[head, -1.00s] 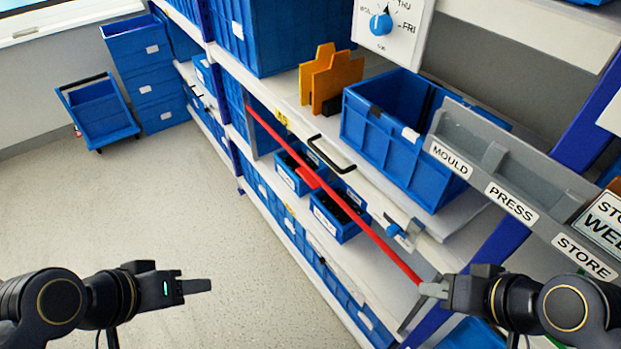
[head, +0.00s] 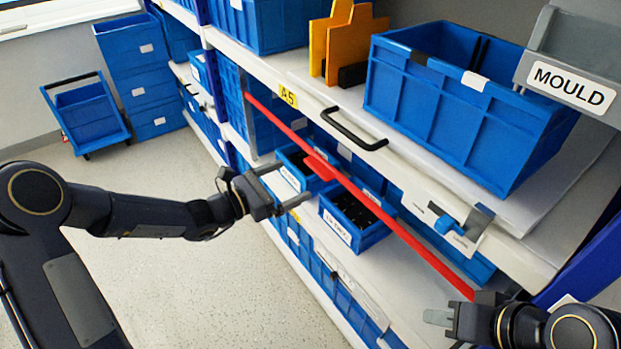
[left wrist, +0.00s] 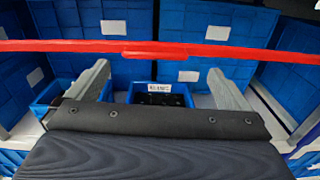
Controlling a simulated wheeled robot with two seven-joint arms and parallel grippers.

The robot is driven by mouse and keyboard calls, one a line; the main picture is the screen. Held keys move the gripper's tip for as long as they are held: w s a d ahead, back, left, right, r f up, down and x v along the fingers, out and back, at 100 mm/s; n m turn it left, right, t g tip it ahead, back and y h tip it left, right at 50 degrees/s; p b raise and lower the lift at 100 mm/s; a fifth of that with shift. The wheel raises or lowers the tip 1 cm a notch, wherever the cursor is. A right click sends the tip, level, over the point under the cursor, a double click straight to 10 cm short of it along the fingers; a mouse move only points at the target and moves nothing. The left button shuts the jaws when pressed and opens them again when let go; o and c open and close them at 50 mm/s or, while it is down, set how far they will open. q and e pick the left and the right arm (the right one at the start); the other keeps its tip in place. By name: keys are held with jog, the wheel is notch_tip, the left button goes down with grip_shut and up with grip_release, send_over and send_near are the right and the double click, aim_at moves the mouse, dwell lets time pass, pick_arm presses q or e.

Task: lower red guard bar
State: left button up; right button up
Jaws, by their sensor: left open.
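The red guard bar (head: 345,182) runs slanting across the front of the shelf bay in the head view, with a thicker red grip (head: 319,167) near its middle. In the left wrist view the bar (left wrist: 75,45) crosses the upper part, and its grip (left wrist: 155,51) is near the centre. My left gripper (head: 290,183) is open and empty, in front of the bay and just short of the grip; no contact shows. My right gripper (head: 437,318) is near the bar's lower right end; whether its jaws are apart is unclear.
Small blue bins (head: 357,222) with dark contents stand behind the bar. A large blue crate (head: 455,100) sits on the shelf.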

aim_at(314, 169)
pick_arm(q)
jog(key=shift+n, duration=0.3)
jog(key=x, duration=0.8)
jog(key=shift+w+a+f, duration=0.1)
jog(key=shift+w+f, duration=0.15)
jog(key=shift+f, duration=0.1)
